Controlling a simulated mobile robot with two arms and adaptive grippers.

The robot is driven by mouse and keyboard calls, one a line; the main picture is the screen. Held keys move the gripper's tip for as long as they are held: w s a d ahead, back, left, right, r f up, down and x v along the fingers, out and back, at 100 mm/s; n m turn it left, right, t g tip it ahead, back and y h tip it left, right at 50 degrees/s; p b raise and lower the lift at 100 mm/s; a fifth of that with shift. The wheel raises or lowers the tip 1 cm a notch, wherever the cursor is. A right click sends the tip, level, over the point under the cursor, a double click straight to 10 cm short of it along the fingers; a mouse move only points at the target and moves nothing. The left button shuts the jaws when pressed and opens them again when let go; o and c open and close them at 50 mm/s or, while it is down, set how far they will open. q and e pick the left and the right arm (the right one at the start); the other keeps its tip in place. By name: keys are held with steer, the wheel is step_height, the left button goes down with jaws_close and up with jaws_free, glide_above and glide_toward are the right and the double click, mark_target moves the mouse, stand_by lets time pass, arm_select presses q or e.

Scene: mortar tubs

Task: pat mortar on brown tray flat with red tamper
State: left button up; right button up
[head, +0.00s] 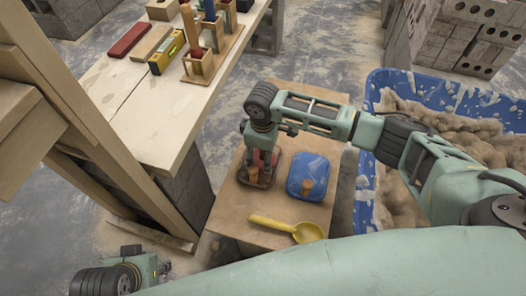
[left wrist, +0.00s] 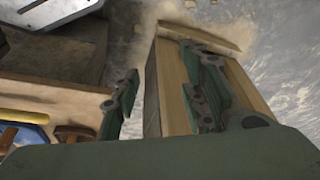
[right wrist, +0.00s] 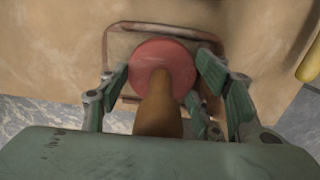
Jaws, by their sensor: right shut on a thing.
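The brown tray (head: 241,180) lies on a small wooden table; its rim (right wrist: 109,58) also shows in the right wrist view. Tan mortar (right wrist: 122,44) shows inside the rim, largely hidden by the tamper. The red tamper has a round red disc (right wrist: 143,58) and a wooden handle (right wrist: 157,112) pointing toward the wrist camera. My right gripper (head: 262,160) is shut on the tamper, over the tray. Whether the disc touches the mortar cannot be told. My left gripper (left wrist: 160,95) is open and empty; in the head view it is low at the left (head: 158,268), away from the trays.
A blue tray (head: 310,165) lies right of the brown tray. A yellow scoop (head: 290,228) lies at the table's front. A blue tub (head: 372,92) of sandy material stands at right. A workbench (head: 150,130) with a tool rack (head: 212,65) stands at left.

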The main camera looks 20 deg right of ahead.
mark_target(256, 163)
arm_select(q)
steer(key=shift+p+x, duration=0.45)
steer(key=shift+x, duration=0.45)
arm_select(e)
steer(key=shift+r, duration=0.55)
arm_select(q)
steer(key=shift+w, duration=0.1)
